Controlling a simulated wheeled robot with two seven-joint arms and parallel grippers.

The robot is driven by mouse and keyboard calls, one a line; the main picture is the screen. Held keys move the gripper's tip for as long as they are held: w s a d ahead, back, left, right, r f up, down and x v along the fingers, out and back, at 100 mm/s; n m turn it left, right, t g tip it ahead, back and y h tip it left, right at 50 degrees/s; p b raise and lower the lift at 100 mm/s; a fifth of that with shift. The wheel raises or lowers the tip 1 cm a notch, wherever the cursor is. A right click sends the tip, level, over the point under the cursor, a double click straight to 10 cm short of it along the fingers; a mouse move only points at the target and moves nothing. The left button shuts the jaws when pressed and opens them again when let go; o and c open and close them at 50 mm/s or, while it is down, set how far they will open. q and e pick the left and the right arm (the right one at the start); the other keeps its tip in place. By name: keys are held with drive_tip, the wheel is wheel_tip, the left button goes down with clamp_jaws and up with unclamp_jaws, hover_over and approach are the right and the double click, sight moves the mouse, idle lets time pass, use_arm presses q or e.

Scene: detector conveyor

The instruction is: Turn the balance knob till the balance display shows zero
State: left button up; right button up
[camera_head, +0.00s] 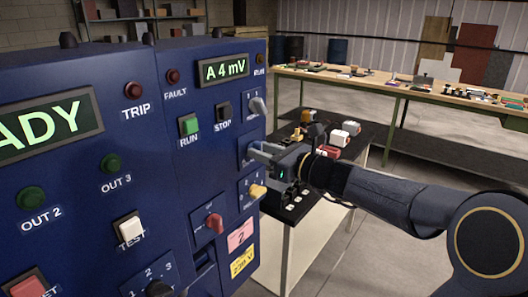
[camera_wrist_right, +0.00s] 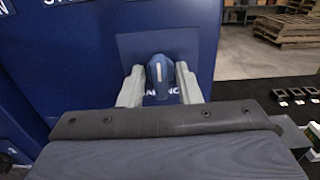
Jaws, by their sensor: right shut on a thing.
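The balance knob (camera_wrist_right: 160,77) is a blue-grey knob with a pale pointer line, on a blue plate on the panel's face. In the right wrist view the line stands nearly upright. My right gripper (camera_head: 254,150) has its two fingers on either side of the knob and is shut on it; in the head view the gripper mostly hides the knob. The balance display (camera_head: 223,70) at the panel's upper right reads "A 4 mV" in green. My left gripper is out of view.
The blue panel (camera_head: 160,185) also carries a grey knob (camera_head: 258,106) above, a yellow knob (camera_head: 258,191) below, a red knob (camera_head: 215,223), and RUN (camera_head: 189,125) and STOP (camera_head: 223,115) buttons. A dark table (camera_head: 345,160) with small parts stands behind my right arm.

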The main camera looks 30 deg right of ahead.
drive_tip(key=shift+s+a+f+n+b, duration=0.1)
drive_tip(key=shift+f+n+b, duration=0.05)
drive_tip(key=shift+n+b, duration=3.15)
drive_tip(key=shift+w+a+f+n+b, duration=0.1)
drive_tip(key=shift+n+b, duration=3.15)
drive_tip(key=shift+b, duration=0.05)
drive_tip(key=shift+s+a+f+n+b, duration=0.1)
drive_tip(key=shift+f+n+b, duration=0.05)
drive_tip(key=shift+n+b, duration=3.15)
drive_tip(key=o, duration=0.6)
drive_tip(key=shift+d+r, duration=0.1)
drive_tip(key=shift+v, duration=3.9)
